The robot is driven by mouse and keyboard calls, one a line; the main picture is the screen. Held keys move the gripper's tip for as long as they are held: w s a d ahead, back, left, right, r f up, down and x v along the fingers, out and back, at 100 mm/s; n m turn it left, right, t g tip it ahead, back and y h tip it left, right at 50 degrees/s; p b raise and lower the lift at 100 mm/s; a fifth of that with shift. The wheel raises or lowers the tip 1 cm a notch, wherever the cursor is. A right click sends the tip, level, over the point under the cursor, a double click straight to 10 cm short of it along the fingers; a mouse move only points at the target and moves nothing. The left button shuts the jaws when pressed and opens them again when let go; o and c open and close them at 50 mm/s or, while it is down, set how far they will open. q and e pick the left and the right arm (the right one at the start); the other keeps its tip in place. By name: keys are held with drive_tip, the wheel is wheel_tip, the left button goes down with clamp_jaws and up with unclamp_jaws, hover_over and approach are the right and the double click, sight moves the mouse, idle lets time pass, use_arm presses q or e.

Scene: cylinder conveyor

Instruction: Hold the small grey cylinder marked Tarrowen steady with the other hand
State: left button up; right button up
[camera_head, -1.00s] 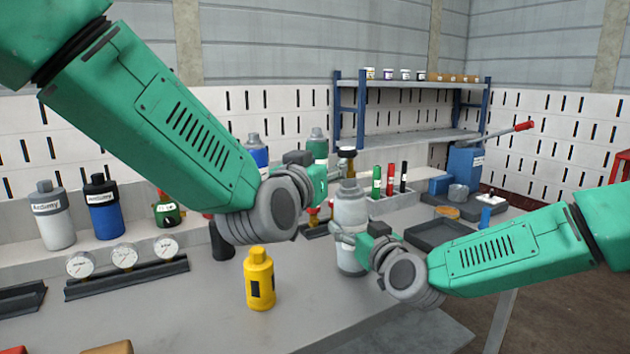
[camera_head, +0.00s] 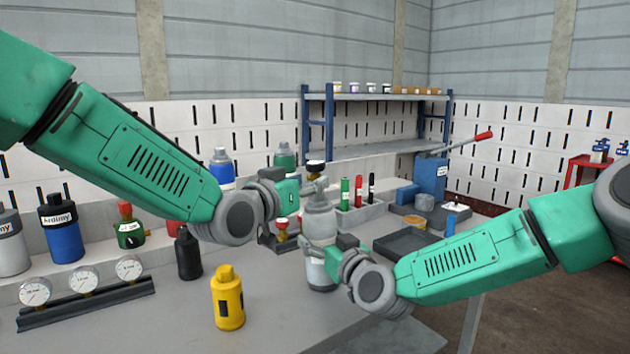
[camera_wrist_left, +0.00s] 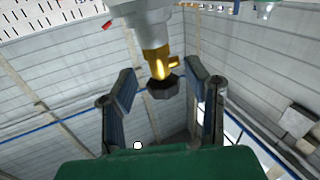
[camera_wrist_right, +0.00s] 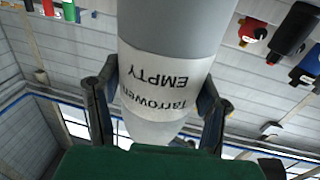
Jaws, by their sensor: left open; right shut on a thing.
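The small grey cylinder (camera_head: 319,222) stands upright at the bench's right part. In the right wrist view its pale label (camera_wrist_right: 165,85) reads "Tarrowen" and "EMPTY", upside down. My right gripper (camera_head: 308,250) is shut on the cylinder's body, one finger on each side. The brass valve (camera_wrist_left: 156,58) with its dark knob (camera_wrist_left: 164,91) is on top of the cylinder; the knob also shows in the head view (camera_head: 315,166). My left gripper (camera_wrist_left: 163,85) is open, its fingers on either side of the knob with gaps showing.
A yellow bottle (camera_head: 228,300) and a black bottle (camera_head: 188,255) stand left of the cylinder. Gauges (camera_head: 84,281) lie further left. A grey holder (camera_head: 360,216) with markers and a dark tray (camera_head: 402,243) are at the right.

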sight(310, 169)
use_arm(q)
drive_tip(key=shift+x, duration=1.6)
clamp_jaws()
drive_tip(key=shift+c, duration=1.6)
unclamp_jaws()
drive_tip(key=shift+r, duration=0.2)
drive_tip(key=shift+a+r, duration=0.1)
drive_tip(key=shift+r, duration=1.05)
drive_tip(key=shift+f, duration=0.1)
